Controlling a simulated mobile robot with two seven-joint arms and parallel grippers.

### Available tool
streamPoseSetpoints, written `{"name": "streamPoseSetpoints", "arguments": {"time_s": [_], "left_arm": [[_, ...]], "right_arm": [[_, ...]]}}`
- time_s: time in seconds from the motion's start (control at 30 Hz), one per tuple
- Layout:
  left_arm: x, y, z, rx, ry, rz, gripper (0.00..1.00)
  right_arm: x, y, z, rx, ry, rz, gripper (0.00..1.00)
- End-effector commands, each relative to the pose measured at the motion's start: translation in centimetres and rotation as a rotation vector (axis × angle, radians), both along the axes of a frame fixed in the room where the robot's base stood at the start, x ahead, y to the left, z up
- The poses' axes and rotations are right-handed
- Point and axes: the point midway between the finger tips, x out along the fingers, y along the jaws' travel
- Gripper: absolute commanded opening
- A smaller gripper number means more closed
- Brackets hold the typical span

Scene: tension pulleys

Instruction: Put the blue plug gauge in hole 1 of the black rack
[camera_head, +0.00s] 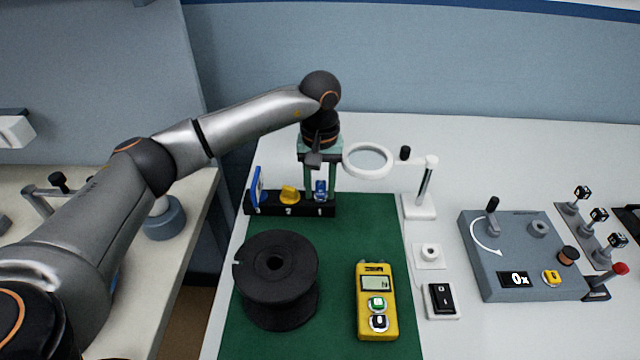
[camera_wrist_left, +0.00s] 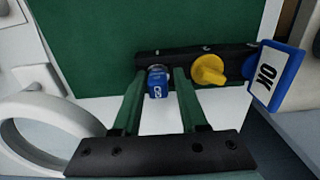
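The black rack (camera_head: 268,208) stands at the back edge of the green mat; it also shows in the left wrist view (camera_wrist_left: 225,52). A small blue block with white lettering, which looks like the blue plug gauge (camera_head: 320,188), stands at the rack's right end; in the left wrist view it (camera_wrist_left: 157,83) is upright between my fingertips. My left gripper (camera_head: 320,184) points down over it with green fingers apart; in the left wrist view a gap shows beside the block. A yellow plug (camera_head: 289,194) sits mid-rack. A blue-framed OK tag (camera_wrist_left: 273,75) stands at the other end. My right gripper is out of view.
A white ring magnifier (camera_head: 368,160) on a stand is close to the right of my gripper. A black spool (camera_head: 275,280) and yellow meter (camera_head: 376,300) lie in front on the green mat (camera_head: 340,250). A grey crank box (camera_head: 520,255) stands farther right.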

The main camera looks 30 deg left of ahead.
Motion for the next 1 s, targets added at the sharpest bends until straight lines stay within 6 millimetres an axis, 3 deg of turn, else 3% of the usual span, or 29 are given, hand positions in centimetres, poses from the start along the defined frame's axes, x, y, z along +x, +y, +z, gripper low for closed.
{"name": "streamPoseSetpoints", "arguments": {"time_s": [0.13, 0.47, 0.57, 1.0], "left_arm": [[0.1, 0.0, 0.1, -0.001, -0.003, 0.0, 0.61], [0.1, 0.0, 0.7, -0.001, -0.006, 0.001, 0.62], [0.2, 0.0, 1.8, -0.002, -0.008, 0.001, 0.62], [0.1, -0.1, 10.8, -0.001, -0.007, 0.0, 0.62]], "right_arm": [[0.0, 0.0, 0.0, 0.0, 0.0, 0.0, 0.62], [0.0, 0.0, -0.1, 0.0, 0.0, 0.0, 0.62], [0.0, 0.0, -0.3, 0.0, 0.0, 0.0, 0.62], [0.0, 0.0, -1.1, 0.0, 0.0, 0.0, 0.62]]}}
